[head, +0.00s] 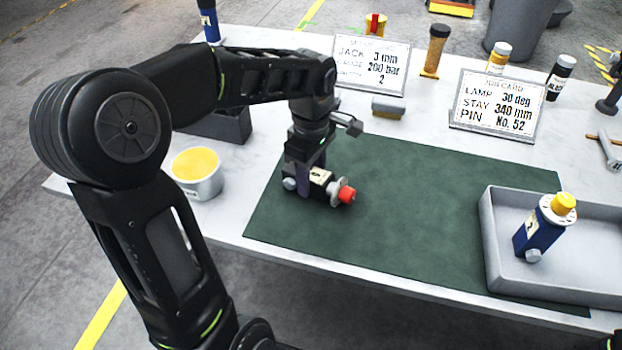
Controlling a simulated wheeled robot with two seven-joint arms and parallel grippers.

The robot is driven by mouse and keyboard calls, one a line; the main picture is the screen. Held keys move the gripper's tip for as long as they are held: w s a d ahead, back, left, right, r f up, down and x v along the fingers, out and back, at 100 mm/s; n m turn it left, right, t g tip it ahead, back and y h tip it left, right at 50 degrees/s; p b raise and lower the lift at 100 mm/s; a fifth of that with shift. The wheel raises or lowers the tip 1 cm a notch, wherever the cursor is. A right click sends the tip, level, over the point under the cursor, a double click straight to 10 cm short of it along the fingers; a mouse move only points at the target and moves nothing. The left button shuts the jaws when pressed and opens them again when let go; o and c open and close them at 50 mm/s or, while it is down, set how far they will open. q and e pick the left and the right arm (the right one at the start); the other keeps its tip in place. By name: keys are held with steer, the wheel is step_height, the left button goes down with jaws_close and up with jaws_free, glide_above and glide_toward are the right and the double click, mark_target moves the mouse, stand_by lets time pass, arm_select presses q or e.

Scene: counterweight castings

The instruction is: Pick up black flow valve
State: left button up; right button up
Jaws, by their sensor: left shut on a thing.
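The black flow valve (319,190) lies on its side at the left part of the green mat (400,235), with a pale label, a metal collar and a red knob (347,194) pointing right. My left gripper (304,182) comes down over it from above and is shut on its body. The fingers hide part of the body. I cannot tell whether the valve touches the mat or is just above it.
A grey tray (489,245) at the right holds a blue valve with a yellow knob (538,232). A tub with yellow contents (197,172) stands left of the mat. The mat's middle is clear.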

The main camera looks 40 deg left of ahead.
arm_select(q)
jaws_close()
steer(key=shift+r, duration=0.1)
stand_by(0.4)
step_height(320, 180, up, 10)
stand_by(0.5)
stand_by(0.4)
